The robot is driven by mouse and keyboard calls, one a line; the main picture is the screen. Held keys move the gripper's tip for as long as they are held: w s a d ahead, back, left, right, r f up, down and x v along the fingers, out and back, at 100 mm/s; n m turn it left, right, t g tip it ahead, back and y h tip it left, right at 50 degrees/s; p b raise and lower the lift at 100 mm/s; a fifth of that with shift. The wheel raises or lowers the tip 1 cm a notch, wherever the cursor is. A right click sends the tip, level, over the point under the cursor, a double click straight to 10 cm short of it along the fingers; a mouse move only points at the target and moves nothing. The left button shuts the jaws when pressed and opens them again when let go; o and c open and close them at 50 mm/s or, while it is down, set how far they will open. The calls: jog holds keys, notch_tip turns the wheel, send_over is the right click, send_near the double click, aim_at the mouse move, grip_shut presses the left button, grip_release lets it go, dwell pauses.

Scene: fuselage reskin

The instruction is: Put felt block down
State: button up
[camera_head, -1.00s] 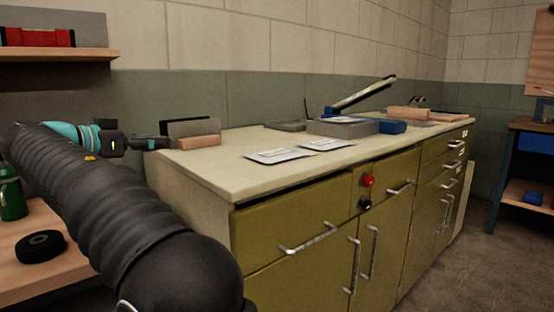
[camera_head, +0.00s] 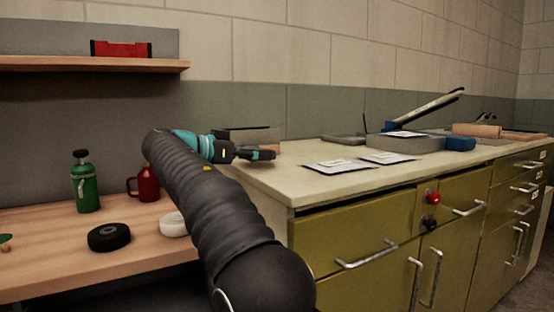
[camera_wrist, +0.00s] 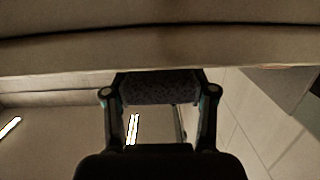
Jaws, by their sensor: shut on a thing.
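The dark grey speckled felt block (camera_wrist: 158,88) sits between the two fingers of my gripper (camera_wrist: 160,98) in the wrist view. My gripper is shut on it. In the head view my gripper (camera_head: 262,154) is at the left end of the pale countertop (camera_head: 290,180), at about the height of its surface. The block is hard to make out there, and I cannot tell whether it touches the counter.
A grey plate with a wooden block (camera_head: 270,148) stands just behind my gripper. White sheets (camera_head: 338,166) and a grey tray (camera_head: 405,143) lie farther right. A wooden bench at left holds a green bottle (camera_head: 86,188), red can (camera_head: 148,184) and black roll (camera_head: 109,237).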

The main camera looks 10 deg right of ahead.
aim_at(276, 164)
jog(key=shift+x, duration=0.85)
jog(key=x, duration=0.2)
jog(key=r+x, duration=0.1)
jog(key=shift+w+d+f, duration=0.1)
jog(key=shift+d+f, duration=0.05)
jog(key=shift+d, duration=0.3)
jog(key=shift+f+b, duration=0.35)
jog(key=shift+f, duration=0.35)
jog(key=shift+f, duration=0.25)
jog(key=o, duration=0.9)
jog(key=shift+r, duration=0.1)
jog(key=shift+o, duration=0.2)
